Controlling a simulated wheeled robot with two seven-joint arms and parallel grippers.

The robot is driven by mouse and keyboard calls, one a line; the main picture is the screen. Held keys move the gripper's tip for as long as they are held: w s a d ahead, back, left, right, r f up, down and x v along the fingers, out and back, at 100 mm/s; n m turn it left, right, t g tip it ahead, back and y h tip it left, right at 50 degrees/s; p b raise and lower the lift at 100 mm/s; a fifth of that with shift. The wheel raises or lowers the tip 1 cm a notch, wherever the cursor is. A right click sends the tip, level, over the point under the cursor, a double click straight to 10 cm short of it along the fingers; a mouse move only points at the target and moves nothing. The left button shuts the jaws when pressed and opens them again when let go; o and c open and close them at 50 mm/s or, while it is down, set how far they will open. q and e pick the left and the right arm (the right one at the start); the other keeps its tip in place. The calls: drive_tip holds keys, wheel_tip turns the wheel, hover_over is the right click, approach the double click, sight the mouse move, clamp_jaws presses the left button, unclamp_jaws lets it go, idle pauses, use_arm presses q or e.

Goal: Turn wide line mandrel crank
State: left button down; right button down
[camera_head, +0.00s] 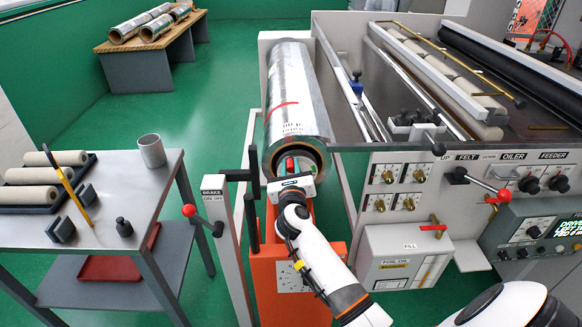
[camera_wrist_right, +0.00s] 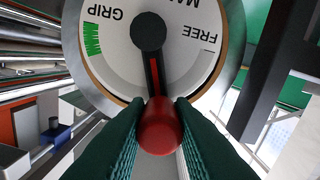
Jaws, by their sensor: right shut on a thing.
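The wide line mandrel crank (camera_wrist_right: 149,52) shows in the right wrist view as a short black arm running from a round hub down to a red knob (camera_wrist_right: 160,127). Behind it is a white dial face (camera_wrist_right: 190,28) with GRIP beside a green band on the left and FREE on the right; the crank arm hangs between them. My right gripper (camera_wrist_right: 159,122) is shut on the red knob, its ribbed fingers on both sides. In the head view my right gripper (camera_head: 291,181) is at the near end of the large foil roll (camera_head: 297,95), where red shows (camera_head: 290,164). My left gripper is not in view.
An orange stand (camera_head: 285,290) is below the roll's end. A red-knobbed brake lever (camera_head: 203,217) is to its left, and a grey table (camera_head: 120,200) with small rolls further left. A control panel (camera_head: 440,205) with levers is to the right. Green floor is open behind.

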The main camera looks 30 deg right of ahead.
drive_tip(key=n+p, duration=0.1)
drive_tip(key=a+n+p, duration=0.1)
drive_tip(key=shift+w+f+n, duration=0.15)
drive_tip(key=shift+w+n, duration=0.1)
drive_tip(key=shift+n, duration=0.05)
drive_tip(key=f+n+p, duration=0.1)
drive_tip(key=n, duration=0.1)
drive_tip(key=a+n+p, duration=0.1)
drive_tip(key=n, duration=0.1)
drive_tip(key=w+f+n+p, duration=0.1)
drive_tip(key=n, duration=0.1)
drive_tip(key=shift+a+f, duration=0.3)
drive_tip(key=shift+a, duration=0.05)
drive_tip(key=shift+w+a+f+n+p, duration=0.1)
drive_tip(key=shift+f+n+p, duration=0.3)
drive_tip(key=shift+n, duration=0.5)
drive_tip(key=shift+w+a+f+n+p, duration=0.1)
drive_tip(key=shift+f+n+p, duration=0.3)
drive_tip(key=shift+n, duration=0.5)
drive_tip(key=shift+s+f, duration=0.1)
drive_tip(key=shift+f, duration=0.1)
drive_tip(key=c, duration=1.3)
unclamp_jaws()
drive_tip(key=shift+o, duration=0.2)
drive_tip(key=shift+r, duration=0.1)
